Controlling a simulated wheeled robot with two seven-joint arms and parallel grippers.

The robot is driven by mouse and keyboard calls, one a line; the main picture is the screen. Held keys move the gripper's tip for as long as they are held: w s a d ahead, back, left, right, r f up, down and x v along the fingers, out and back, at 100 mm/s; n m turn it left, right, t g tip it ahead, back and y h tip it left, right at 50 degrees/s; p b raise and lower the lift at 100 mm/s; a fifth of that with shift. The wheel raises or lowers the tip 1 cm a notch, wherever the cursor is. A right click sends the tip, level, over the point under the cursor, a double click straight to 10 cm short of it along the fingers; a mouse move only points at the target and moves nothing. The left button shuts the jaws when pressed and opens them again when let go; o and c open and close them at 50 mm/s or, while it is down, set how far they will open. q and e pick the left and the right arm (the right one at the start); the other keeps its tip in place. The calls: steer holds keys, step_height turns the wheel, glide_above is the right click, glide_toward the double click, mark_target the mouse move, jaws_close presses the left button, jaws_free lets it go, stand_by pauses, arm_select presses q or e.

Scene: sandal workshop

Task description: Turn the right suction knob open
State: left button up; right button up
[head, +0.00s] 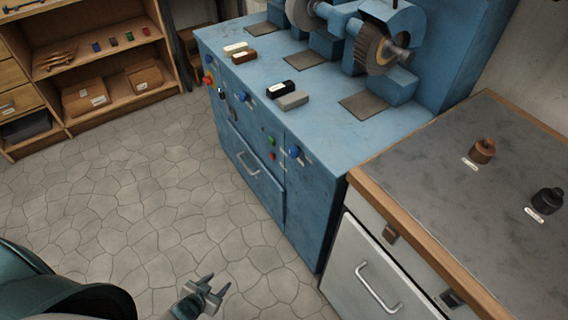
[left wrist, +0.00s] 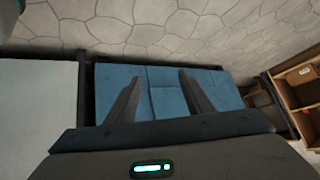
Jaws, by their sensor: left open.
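A blue grinding machine (head: 262,147) stands in the middle of the head view, with knobs and buttons on its front. The rightmost blue knob (head: 294,152) is on the right part of that front, beside a green button (head: 271,140) and a red button (head: 272,156). Another blue knob (head: 243,96) is further left. Which way the knobs are turned is too small to tell. My left gripper (head: 217,284) is open and empty, low in front of the machine and apart from it. In the left wrist view, its two spread fingers (left wrist: 157,84) show before blue panels (left wrist: 165,98).
A wooden shelf (head: 100,95) stands at the back left. The stone floor (head: 130,190) before the machine is clear. Grinding wheels (head: 372,48) are on top.

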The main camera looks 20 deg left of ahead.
arm_select(q)
steer(key=w+a+r+m+t+h+b, duration=0.1)
steer(key=w+a+r+t+h+b, duration=0.15)
steer(key=w+r, duration=0.7)
steer(key=w+a+r+m+t+h+b, duration=0.1)
steer(key=w+r+t+b, duration=0.2)
steer(key=w+r, duration=0.7)
steer(key=s+d+r+m+h+b, duration=0.1)
steer(key=d+r+m+h, duration=0.1)
steer(key=r, duration=0.8)
steer(key=s+d+r+m+h+b, duration=0.2)
steer(key=d+r+h, duration=0.3)
steer(key=r, duration=0.5)
steer(key=shift+d+m, duration=0.5)
steer(key=shift+d, duration=0.1)
arm_select(e)
steer(key=w+r, duration=0.6)
steer(key=w, duration=0.1)
arm_select(q)
steer(key=shift+w+t, duration=0.1)
steer(key=shift+t, duration=0.15)
steer(key=p, duration=0.2)
glide_toward(290, 154)
steer(key=x, duration=0.8)
arm_select(e)
step_height(290, 154, down, 6)
steer(key=s, duration=0.2)
steer(key=shift+s+d+g, duration=0.15)
steer(key=shift+d+g, duration=0.15)
steer(key=shift+d, duration=0.05)
